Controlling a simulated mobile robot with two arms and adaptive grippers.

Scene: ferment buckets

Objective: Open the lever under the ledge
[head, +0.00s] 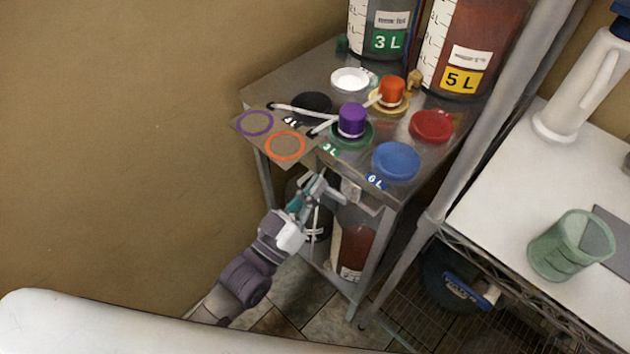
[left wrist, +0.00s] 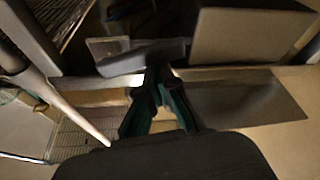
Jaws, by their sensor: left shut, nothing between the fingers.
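The ledge is the front edge of the metal table (head: 388,192). Under it, a pale grey piece that looks like the lever (head: 335,196) shows beside my left fingertips. In the left wrist view a grey rounded bar (left wrist: 128,64), likely the same lever, lies just beyond and left of the fingertips. My left gripper (head: 318,186) is shut and empty, reaching up under the ledge; its closed fingers also show in the left wrist view (left wrist: 157,80). I cannot tell whether it touches the lever. My right gripper is not in view.
Colored lids, including a blue one (head: 396,161) and a red one (head: 432,126), lie on the tabletop. A purple cap (head: 352,120) and an orange cap (head: 391,92) stand among them. A reddish-brown bucket (head: 354,240) stands below. A metal post (head: 470,140) rises at the right.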

